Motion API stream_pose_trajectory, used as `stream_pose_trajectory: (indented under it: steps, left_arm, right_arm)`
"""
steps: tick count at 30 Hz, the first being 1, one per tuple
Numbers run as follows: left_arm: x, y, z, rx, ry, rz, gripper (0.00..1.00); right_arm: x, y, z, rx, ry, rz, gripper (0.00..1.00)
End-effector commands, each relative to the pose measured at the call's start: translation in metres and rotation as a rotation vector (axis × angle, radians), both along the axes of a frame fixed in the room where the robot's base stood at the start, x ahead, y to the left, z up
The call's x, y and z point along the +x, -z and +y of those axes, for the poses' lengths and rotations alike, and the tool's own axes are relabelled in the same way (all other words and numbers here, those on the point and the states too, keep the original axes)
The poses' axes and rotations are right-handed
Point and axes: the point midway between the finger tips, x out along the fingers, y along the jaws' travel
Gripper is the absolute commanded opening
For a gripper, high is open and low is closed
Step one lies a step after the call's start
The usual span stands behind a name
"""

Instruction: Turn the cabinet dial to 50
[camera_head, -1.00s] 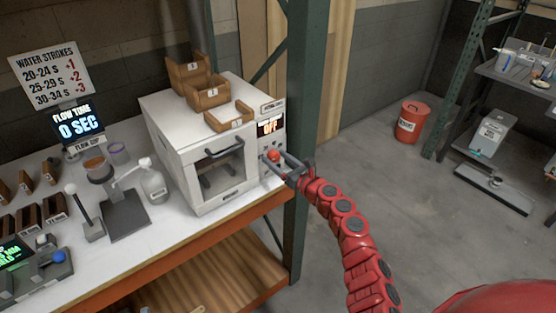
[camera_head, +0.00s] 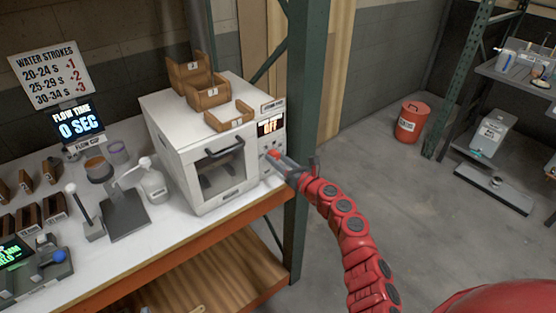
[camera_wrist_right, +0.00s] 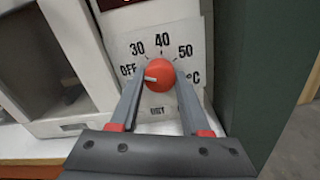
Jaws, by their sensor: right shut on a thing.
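The cabinet (camera_head: 180,130) is a white box with a glass door at the end of the bench. Its dial (camera_wrist_right: 160,76) is a round red knob with a white pointer, which points left at OFF in the right wrist view. The printed scale (camera_wrist_right: 162,42) shows 30, 40 and 50 clockwise from OFF. The cabinet's display (camera_head: 270,127) reads OFF. My right gripper (camera_wrist_right: 161,82) is shut on the dial, one finger on each side. In the head view the right gripper (camera_head: 280,160) partly hides the dial. My left gripper is not in view.
A green rack post (camera_head: 303,130) stands close to the right of the cabinet. Wooden trays (camera_head: 212,95) sit on top of it. A white bottle (camera_head: 153,180) and a flow cup stand (camera_head: 124,215) are on the bench to its left.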

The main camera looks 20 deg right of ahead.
Motion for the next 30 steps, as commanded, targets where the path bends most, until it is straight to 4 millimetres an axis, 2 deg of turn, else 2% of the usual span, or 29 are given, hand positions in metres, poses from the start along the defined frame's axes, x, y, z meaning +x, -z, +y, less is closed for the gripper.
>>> stream_pose_trajectory:
  steps: [14,30]
  left_arm:
    - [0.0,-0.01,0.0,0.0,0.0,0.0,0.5]
    - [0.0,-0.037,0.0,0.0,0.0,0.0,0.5]
  right_arm:
    - [0.0,-0.001,0.001,0.418,-0.001,0.152,0.0]
    - [0.0,-0.003,0.001,0.903,0.001,0.328,0.0]
